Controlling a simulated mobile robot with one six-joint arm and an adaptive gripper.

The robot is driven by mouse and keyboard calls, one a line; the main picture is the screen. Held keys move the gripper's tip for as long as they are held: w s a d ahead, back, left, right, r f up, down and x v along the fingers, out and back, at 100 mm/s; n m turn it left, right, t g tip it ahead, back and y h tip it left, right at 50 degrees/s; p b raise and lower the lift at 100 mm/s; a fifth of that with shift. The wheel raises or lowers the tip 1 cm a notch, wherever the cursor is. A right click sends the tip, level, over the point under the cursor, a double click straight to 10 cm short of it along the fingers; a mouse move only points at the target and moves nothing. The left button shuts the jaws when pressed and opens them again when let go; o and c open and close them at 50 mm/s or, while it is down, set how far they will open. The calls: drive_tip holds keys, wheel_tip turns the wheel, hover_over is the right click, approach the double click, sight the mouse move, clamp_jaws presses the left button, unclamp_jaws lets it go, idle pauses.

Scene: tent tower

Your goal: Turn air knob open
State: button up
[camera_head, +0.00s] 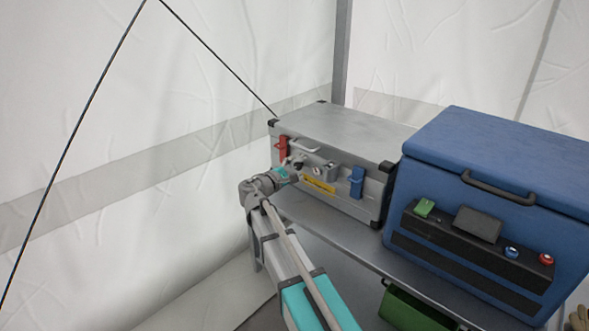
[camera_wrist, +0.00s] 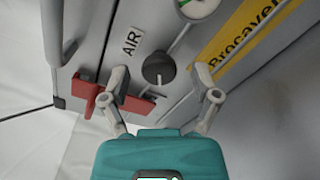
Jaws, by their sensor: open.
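The air knob (camera_wrist: 158,69) is a dark round knob with a pale pointer mark, on the front panel of a grey metal case (camera_head: 345,128). A white label reading "AIR" (camera_wrist: 131,42) is beside it. My gripper (camera_wrist: 163,84) is open, with one finger on each side of the knob in the wrist view. I cannot tell whether either finger touches it. In the head view my gripper (camera_head: 291,171) is at the left part of the case front and mostly hides the knob.
A red latch (camera_wrist: 104,98) is close by my left finger. A gauge (camera_wrist: 197,8) and a yellow label (camera_wrist: 245,42) are on the panel. A blue latch (camera_head: 356,182) is further right. A blue cooler (camera_head: 488,165) stands right of the case on a grey shelf (camera_head: 345,245).

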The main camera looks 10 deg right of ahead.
drive_tip(key=v, duration=1.1)
drive_tip(key=shift+s, duration=0.15)
drive_tip(key=shift+a, duration=0.1)
drive_tip(key=s+d+f+m+g+y+p, duration=0.2)
drive_tip(key=s+d+m, duration=0.1)
drive_tip(key=s, duration=0.1)
drive_tip(key=s+d+f+m+g+y+p, duration=0.2)
drive_tip(key=s+d+m+g+y+p, duration=0.1)
drive_tip(key=s+d, duration=0.1)
drive_tip(key=s+d+f+m+g+y+p, duration=0.2)
drive_tip(key=s+d+g+p, duration=0.1)
drive_tip(key=s, duration=0.2)
drive_tip(key=shift+d+f+m+y, duration=0.3)
drive_tip(key=shift+d+f+m, duration=0.05)
drive_tip(key=shift+m, duration=0.05)
drive_tip(key=shift+s+a+r+m+g+y+p, duration=0.8)
drive_tip(key=shift+s+a+m+g+y+p, duration=0.5)
drive_tip(key=shift+s+m+y+p, duration=1.95)
wheel_tip(320, 180, up, 37)
drive_tip(key=s+n+p, duration=0.2)
drive_tip(key=p, duration=3.4)
